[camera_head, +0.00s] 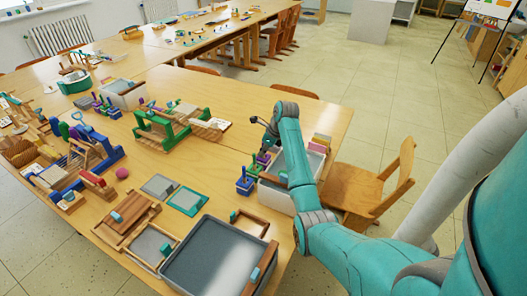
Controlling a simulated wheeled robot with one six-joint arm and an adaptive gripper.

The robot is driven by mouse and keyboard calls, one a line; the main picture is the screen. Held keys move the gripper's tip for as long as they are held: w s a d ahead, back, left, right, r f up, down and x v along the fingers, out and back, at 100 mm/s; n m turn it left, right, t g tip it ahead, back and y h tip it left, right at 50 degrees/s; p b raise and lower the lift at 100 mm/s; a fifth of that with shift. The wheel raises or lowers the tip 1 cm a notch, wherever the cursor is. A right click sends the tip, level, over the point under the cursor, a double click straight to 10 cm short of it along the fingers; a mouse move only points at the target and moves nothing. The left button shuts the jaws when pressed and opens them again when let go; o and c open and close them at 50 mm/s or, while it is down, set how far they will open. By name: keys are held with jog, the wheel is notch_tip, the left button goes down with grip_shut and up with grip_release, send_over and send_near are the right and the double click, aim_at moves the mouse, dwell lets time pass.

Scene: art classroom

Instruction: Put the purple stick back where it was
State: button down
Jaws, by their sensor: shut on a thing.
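My gripper (262,152) points down over the right side of the near table, beside a grey bin. It is shut on a small purple piece, which I take to be the purple stick (263,159); my fingers hide part of it. Just left of and below the gripper is a small blue stand (244,187) with coloured pieces on it, one of them green. At this size I cannot tell whether the stick touches the stand or is apart from it.
The grey bin (268,197) stands right of the blue stand, partly behind my arm. A green wooden frame (160,133) stands to the left. A large grey tray (215,258) lies at the front edge. A wooden chair (380,185) is at the right.

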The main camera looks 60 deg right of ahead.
jog(key=c, duration=1.2)
grip_release()
jog(key=shift+f, duration=0.1)
jog(key=v, duration=1.2)
